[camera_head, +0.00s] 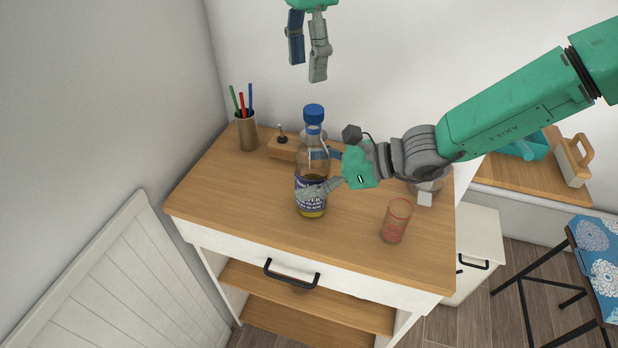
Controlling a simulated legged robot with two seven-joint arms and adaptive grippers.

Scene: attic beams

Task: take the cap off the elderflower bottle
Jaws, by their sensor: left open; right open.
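The elderflower bottle (312,165) stands upright on the wooden top of the cabinet. It is clear with a dark label and some yellowish liquid. Its blue cap (313,113) sits on the neck. My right gripper (316,172) comes in from the right with its fingers open around the bottle's body; one finger passes in front of the label. I cannot tell whether the fingers touch the glass. My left gripper (306,72) hangs above the bottle, pointing down, open and empty, clear of the cap.
A pen cup (247,132) and a small wooden block with a dark knob (283,147) stand behind the bottle. A reddish glass (395,221) stands at the front right. The front left of the top is free.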

